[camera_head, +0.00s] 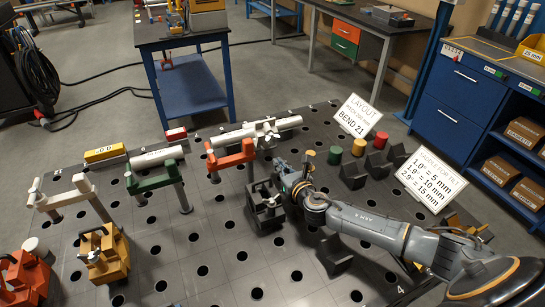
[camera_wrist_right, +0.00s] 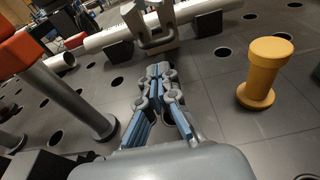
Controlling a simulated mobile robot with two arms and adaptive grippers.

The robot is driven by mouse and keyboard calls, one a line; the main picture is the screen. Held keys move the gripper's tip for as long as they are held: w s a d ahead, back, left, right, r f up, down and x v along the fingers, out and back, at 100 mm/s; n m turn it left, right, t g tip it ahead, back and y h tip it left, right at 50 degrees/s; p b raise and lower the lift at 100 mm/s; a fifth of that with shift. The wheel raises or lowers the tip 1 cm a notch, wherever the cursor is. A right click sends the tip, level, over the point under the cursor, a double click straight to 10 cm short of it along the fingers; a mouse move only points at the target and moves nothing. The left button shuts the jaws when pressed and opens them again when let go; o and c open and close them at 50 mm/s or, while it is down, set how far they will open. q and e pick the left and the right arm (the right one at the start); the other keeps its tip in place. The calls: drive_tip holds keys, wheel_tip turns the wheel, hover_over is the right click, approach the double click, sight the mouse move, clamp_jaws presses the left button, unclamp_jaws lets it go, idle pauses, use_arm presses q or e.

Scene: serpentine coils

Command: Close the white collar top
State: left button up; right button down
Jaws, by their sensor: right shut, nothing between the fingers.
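The white collar (camera_head: 268,132) sits around a long white tube (camera_head: 232,137) at the back of the dark perforated table. It also shows at the top of the right wrist view (camera_wrist_right: 150,28), with pale upright parts and a grey bar low between them. I cannot tell clearly how its top stands. My right gripper (camera_head: 287,172) is in front of the collar, apart from it. In the wrist view its fingers (camera_wrist_right: 160,72) are together and empty, pointing toward the collar. My left gripper is not in view.
An orange bracket on grey posts (camera_head: 231,158) stands left of my right gripper. A black fixture (camera_head: 264,208) is close by it. A yellow post (camera_head: 359,147) and several dark blocks stand to the right. Green (camera_head: 155,182) and white (camera_head: 62,197) brackets stand left.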

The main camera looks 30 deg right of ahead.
drive_tip(key=w, duration=0.2)
drive_tip(key=w+f, duration=0.1)
drive_tip(key=w, duration=0.2)
drive_tip(key=shift+w+d, duration=0.15)
drive_tip(key=shift+w, duration=0.2)
drive_tip(key=shift+r, duration=0.1)
drive_tip(key=shift+r, duration=0.2)
